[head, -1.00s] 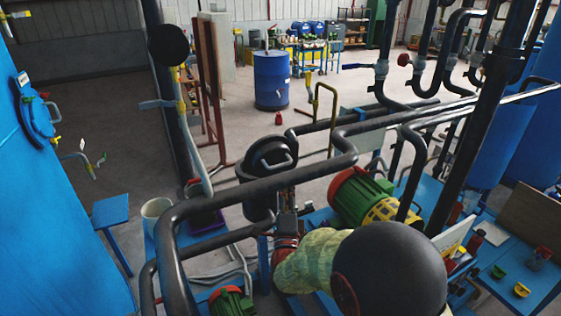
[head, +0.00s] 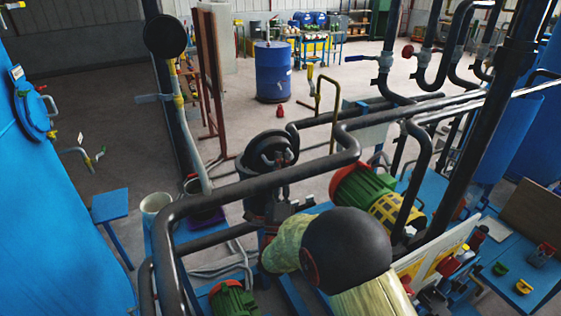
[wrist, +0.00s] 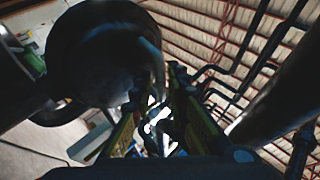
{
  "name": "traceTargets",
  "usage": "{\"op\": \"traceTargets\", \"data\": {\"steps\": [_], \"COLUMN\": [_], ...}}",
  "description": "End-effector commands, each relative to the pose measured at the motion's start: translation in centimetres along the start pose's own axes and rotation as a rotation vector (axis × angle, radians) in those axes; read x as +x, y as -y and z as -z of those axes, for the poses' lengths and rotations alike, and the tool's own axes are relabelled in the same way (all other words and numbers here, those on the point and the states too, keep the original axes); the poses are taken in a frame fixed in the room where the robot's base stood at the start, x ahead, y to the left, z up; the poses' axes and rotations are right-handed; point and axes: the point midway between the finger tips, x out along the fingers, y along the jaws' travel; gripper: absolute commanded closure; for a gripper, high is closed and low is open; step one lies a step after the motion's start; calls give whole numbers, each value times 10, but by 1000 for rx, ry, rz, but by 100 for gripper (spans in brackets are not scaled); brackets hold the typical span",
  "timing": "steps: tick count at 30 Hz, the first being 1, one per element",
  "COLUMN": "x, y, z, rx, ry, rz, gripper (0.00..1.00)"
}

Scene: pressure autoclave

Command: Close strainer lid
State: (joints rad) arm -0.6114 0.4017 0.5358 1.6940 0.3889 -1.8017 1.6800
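The strainer is a dark vessel (head: 258,204) behind the long black pipe in the head view. Its round dark lid (head: 266,148) stands tilted up above the body, so the strainer is open. My gripper (head: 284,170) is in front of the lid, close to its right side, partly hidden by the pipe and my arm. In the wrist view a large dark round part, which looks like the lid (wrist: 103,52), fills the upper left. My gripper (wrist: 163,85) shows there with its two fingers apart and nothing clearly held. Whether a finger touches the lid cannot be told.
A long black pipe (head: 240,188) crosses in front of the strainer. A green and yellow motor (head: 365,190) stands to the right. A blue tank (head: 60,210) is at the left, and a blue drum (head: 272,72) stands behind on open floor.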

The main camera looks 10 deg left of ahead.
Motion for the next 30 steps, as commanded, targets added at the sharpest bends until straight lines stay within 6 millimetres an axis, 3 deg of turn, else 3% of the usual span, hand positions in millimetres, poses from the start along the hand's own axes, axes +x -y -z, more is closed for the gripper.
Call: {"op": "traceTargets", "data": {"steps": [11, 19, 30], "x": [7, 6, 6], "y": [0, 0, -1], "z": [0, 0, 0], "rx": [-1, -1, -1], "ry": [1, 0, 1], "rz": [-1, -1, -2], "gripper": [84, 99, 100]}}
